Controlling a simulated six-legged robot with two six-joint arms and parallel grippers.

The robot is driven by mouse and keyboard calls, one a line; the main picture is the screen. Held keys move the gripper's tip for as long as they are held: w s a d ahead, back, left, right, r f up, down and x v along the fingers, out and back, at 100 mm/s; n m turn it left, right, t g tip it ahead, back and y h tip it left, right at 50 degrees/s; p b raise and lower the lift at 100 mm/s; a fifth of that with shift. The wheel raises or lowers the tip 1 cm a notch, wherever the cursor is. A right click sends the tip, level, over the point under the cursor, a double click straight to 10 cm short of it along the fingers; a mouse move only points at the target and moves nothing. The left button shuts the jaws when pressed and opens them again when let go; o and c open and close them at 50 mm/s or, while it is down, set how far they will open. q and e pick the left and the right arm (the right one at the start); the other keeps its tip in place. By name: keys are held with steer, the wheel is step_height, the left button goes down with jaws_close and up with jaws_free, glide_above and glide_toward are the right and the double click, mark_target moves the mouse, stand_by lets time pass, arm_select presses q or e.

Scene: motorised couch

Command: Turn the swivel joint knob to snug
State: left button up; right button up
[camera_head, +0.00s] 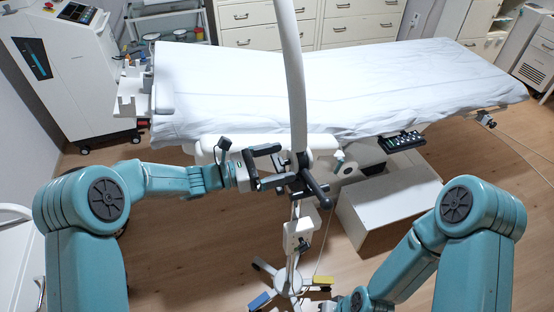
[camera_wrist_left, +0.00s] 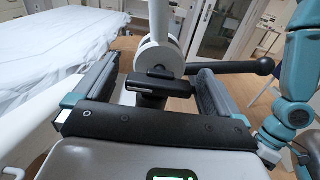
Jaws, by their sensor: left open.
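The swivel joint (camera_head: 302,160) sits at the foot of a curved white arm above the stand. It shows as a white round joint (camera_wrist_left: 152,52) in the left wrist view. Below it a short black bar-shaped knob (camera_wrist_left: 160,85) lies between my fingers. A black handle (camera_wrist_left: 240,67) with a rounded end sticks out to the right, behind my right-hand finger. My left gripper (camera_head: 280,167) is open around the knob area, its fingers (camera_wrist_left: 155,82) on either side and apart from the knob. My right arm comes in at lower right; its gripper is out of frame.
A couch with a white sheet (camera_head: 340,85) lies just behind the joint. A black keypad (camera_head: 402,142) hangs on its near edge. The stand's wheeled base (camera_head: 290,280) is on the wooden floor, beside a white box (camera_head: 385,205). A machine (camera_head: 70,70) stands at the left.

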arm_select(q)
steer(key=shift+d, duration=0.1)
steer(key=c, duration=1)
steer(key=shift+o, duration=0.2)
steer(key=shift+f+b, duration=0.15)
steer(key=shift+b, duration=0.4)
steer(key=m+b, duration=0.3)
steer(key=b, duration=0.3)
steer(key=m+b, duration=0.4)
steer(key=b, duration=0.2)
steer(key=shift+s+f+b, duration=0.15)
steer(key=shift+f+b, duration=0.05)
steer(key=shift+b, duration=0.2)
steer(key=shift+r+m+b, duration=0.25)
steer(key=shift+m+b, duration=0.75)
steer(key=shift+b, duration=0.15)
steer(key=o, duration=1)
steer(key=shift+c, duration=0.2)
